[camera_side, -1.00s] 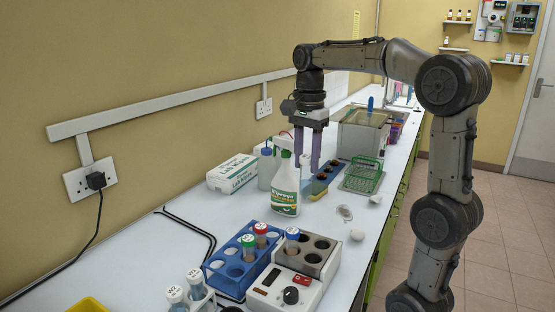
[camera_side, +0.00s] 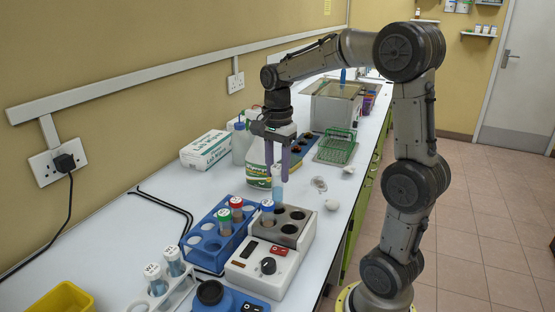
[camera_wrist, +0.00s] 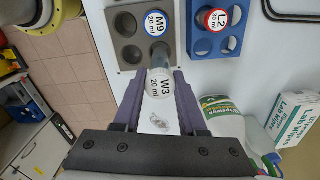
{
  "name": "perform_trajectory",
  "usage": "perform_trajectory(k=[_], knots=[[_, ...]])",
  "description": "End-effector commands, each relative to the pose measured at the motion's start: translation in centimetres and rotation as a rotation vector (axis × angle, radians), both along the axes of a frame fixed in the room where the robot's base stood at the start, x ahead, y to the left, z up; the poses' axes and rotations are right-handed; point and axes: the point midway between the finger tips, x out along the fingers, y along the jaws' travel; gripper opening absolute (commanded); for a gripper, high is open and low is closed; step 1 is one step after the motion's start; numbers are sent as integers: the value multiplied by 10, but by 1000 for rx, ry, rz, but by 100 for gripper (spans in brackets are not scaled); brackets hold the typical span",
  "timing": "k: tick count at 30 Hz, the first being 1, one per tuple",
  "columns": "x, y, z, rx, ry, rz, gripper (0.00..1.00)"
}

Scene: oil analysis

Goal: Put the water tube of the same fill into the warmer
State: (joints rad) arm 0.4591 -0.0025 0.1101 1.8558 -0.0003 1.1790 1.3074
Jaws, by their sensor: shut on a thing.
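My gripper (camera_side: 277,172) is shut on a white-capped tube (camera_side: 277,188) with pale liquid. In the wrist view the tube's cap (camera_wrist: 159,84) reads W3, 20 ml. It hangs upright at the back edge of the warmer's grey block (camera_side: 293,216); I cannot tell whether its lower end is inside a hole. The warmer (camera_side: 245,268) is a white box with a dial and a red switch. A blue-capped tube (camera_side: 267,207) stands in one hole of the block; its cap in the wrist view (camera_wrist: 156,22) reads M9, 20 ml. Other holes are empty.
A blue rack (camera_side: 205,246) beside the warmer holds green- and red-capped tubes. A white rack (camera_side: 180,295) with white-capped tubes stands in front. The spray bottle (camera_side: 254,174) is close behind my gripper.

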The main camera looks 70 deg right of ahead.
Motion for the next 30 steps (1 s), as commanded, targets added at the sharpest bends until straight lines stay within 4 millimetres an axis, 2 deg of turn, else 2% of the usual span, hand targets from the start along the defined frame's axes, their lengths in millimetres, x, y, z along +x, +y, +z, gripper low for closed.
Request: perform_trajectory(k=[15,22,30], knots=[[0,0,-46,2,3,0,0],[0,0,-58,0,2,0,0],[0,0,-61,0,1,0,0]])
